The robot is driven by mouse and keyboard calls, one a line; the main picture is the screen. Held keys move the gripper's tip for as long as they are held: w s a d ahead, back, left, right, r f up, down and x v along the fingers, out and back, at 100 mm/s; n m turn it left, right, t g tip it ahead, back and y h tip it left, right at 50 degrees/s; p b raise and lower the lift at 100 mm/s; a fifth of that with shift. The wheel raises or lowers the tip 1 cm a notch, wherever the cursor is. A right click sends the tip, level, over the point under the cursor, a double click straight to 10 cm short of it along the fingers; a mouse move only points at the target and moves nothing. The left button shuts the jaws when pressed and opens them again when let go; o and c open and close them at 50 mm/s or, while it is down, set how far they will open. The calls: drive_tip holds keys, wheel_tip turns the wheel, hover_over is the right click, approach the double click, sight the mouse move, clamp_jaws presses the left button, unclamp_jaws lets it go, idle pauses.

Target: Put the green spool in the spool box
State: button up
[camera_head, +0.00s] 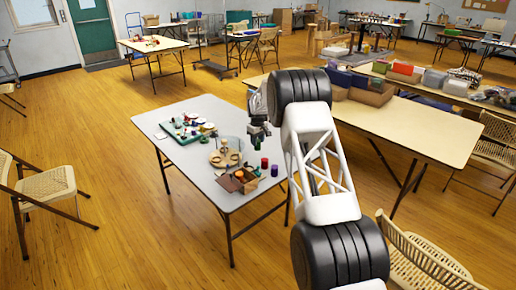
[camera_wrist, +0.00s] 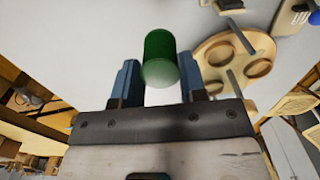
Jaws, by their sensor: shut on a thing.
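The green spool (camera_wrist: 160,52) is held between the two blue fingers of my gripper (camera_wrist: 160,72) in the wrist view. In the head view my gripper (camera_head: 258,133) is over the right part of the grey table, with a small bit of green at its fingers. A small brown box (camera_head: 238,183), which looks like the spool box, stands at the table's near edge, below and left of my gripper in the picture. Its inside is too small to make out. A red spool (camera_head: 264,163) and a purple spool (camera_head: 274,171) stand beside it.
A round wooden holder with cups (camera_head: 224,159) is close left of my gripper; it also shows in the wrist view (camera_wrist: 222,47). A green tray (camera_head: 187,132) with small items lies farther left. The grey table's (camera_head: 190,180) near left part is clear.

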drive_tip(key=s+a+r, duration=0.1)
drive_tip(key=s, duration=1)
drive_tip(key=s+a+r, duration=0.2)
drive_tip(key=s, duration=0.9)
drive_tip(key=shift+a+r, duration=0.3)
drive_tip(key=shift+f, duration=0.15)
drive_tip(key=shift+f, duration=1.8)
drive_tip(key=shift+f, duration=2.2)
drive_tip(key=o, duration=0.8)
